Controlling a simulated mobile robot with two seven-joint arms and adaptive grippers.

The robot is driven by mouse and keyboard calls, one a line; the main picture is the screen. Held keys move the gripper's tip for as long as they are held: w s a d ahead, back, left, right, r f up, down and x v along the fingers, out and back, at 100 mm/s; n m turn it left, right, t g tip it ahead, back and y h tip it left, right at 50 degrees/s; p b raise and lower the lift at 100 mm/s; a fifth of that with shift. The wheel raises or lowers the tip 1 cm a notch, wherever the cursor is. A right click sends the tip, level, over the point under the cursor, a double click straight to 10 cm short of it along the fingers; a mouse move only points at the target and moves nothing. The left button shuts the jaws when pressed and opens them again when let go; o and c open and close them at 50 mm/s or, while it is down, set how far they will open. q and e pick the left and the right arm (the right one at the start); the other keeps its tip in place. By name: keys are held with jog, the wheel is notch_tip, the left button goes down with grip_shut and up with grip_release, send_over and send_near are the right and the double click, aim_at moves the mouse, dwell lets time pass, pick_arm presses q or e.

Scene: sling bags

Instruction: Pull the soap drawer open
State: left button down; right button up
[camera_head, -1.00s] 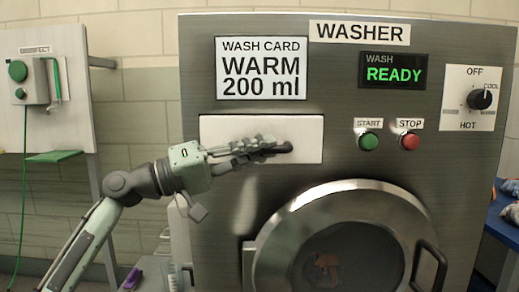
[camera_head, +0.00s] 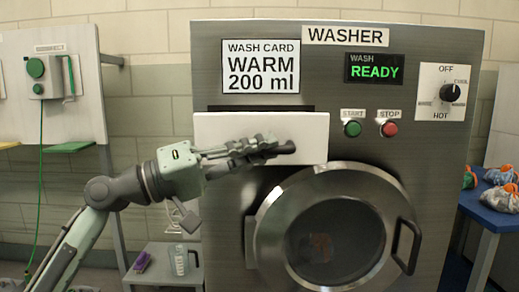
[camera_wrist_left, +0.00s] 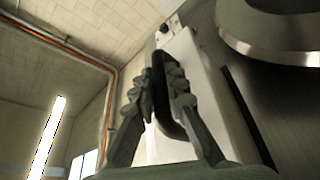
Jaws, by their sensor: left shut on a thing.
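The soap drawer (camera_head: 225,127) has a white front on the upper left of the washer (camera_head: 420,150). It stands out from the washer's face, with a dark gap above it. My left gripper (camera_head: 268,146) reaches across the drawer front from the left. It is shut on the dark drawer handle (camera_head: 286,147), which the fingers partly hide. In the left wrist view the fingers (camera_wrist_left: 168,72) sit on both sides of the dark handle (camera_wrist_left: 157,95), and the drawer's white front (camera_wrist_left: 195,75) is behind them. My right gripper is not in view.
The round washer door (camera_head: 335,235) is shut below the drawer. A small stand (camera_head: 150,256) with a bottle (camera_head: 180,260) and a purple item (camera_head: 142,261) is at the lower left. A blue table (camera_head: 485,208) with bags stands at the right.

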pick_arm(q)
jog(key=c, duration=1.5)
grip_release()
jog(key=shift+w, duration=0.1)
jog(key=shift+c, duration=0.2)
jog(key=v, duration=1.2)
jog(key=shift+f, duration=0.1)
jog(key=a+f+n+y, duration=0.1)
jog(key=f+y, duration=0.3)
jog(key=f, duration=0.9)
jog(key=a+f+n+t+y, duration=0.1)
jog(key=f+y, duration=0.3)
jog(key=f, duration=0.9)
jog(key=a+f+n+y, duration=0.1)
jog(key=a+f+y, duration=0.15)
jog(key=f, duration=1.05)
jog(key=s+a+f+g+y, duration=0.1)
jog(key=s+a+f+y, duration=0.2)
jog(key=s+f, duration=0.3)
jog(key=s+a+f+m+g+y, duration=0.1)
jog(key=s+a+f+g+y, duration=0.1)
jog(key=s+f, duration=0.5)
jog(key=s+a+f+m+g+y, duration=0.1)
jog(key=s+a+f+y, duration=0.4)
jog(key=f, duration=0.4)
jog(key=shift+s+a+g, duration=0.3)
jog(key=shift+s+a, duration=0.3)
jog(key=shift+s, duration=0.35)
